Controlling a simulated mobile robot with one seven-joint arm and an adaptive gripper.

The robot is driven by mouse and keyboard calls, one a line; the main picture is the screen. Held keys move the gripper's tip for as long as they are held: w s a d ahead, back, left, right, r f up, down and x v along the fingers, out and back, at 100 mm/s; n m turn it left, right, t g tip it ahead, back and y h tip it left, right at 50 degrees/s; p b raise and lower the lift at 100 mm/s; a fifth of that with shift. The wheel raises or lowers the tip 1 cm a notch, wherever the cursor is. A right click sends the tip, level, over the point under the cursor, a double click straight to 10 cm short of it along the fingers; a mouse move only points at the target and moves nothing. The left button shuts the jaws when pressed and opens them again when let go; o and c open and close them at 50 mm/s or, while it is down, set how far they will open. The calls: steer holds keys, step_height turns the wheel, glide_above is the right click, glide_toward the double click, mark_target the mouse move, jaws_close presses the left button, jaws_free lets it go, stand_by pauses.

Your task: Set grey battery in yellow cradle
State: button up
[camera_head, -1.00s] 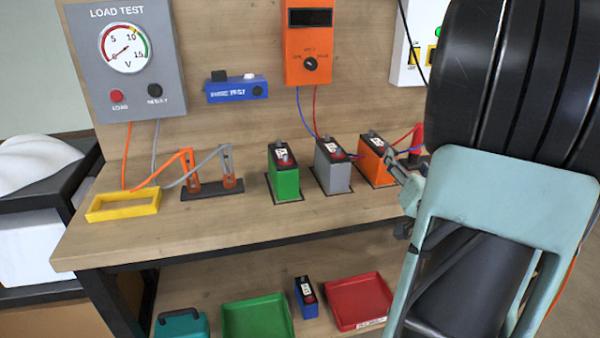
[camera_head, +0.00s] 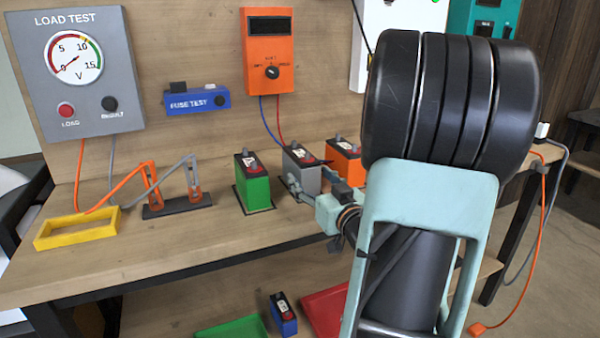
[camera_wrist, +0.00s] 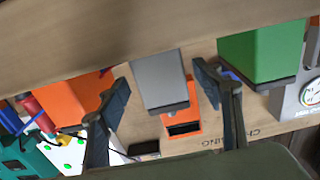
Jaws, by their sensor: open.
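The grey battery (camera_head: 306,181) stands upright on the bench between the green and orange batteries, partly hidden by my gripper. The yellow cradle (camera_head: 76,242) is an empty rectangular frame at the bench's left end. My gripper (camera_head: 309,183) is open at the grey battery's front. In the wrist view, which looks upside down, the grey battery (camera_wrist: 160,82) sits between the two spread fingers of my gripper (camera_wrist: 161,80). I cannot tell whether either finger touches it.
The green battery (camera_head: 253,188) is close on the left, the orange battery (camera_head: 344,166) close on the right. A clip stand (camera_head: 177,207) with orange and grey leads is beside the cradle. An orange meter (camera_head: 268,55) hangs behind with leads running down. Bench front between is clear.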

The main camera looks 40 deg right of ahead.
steer(key=x, duration=0.2)
steer(key=b+x, duration=0.1)
steer(key=x, duration=0.1)
steer(key=shift+a+f, duration=0.15)
steer(key=shift+f, duration=0.1)
steer(key=shift+w+r, duration=0.1)
steer(key=shift+w, duration=0.35)
jaws_close()
steer(key=shift+r, duration=0.2)
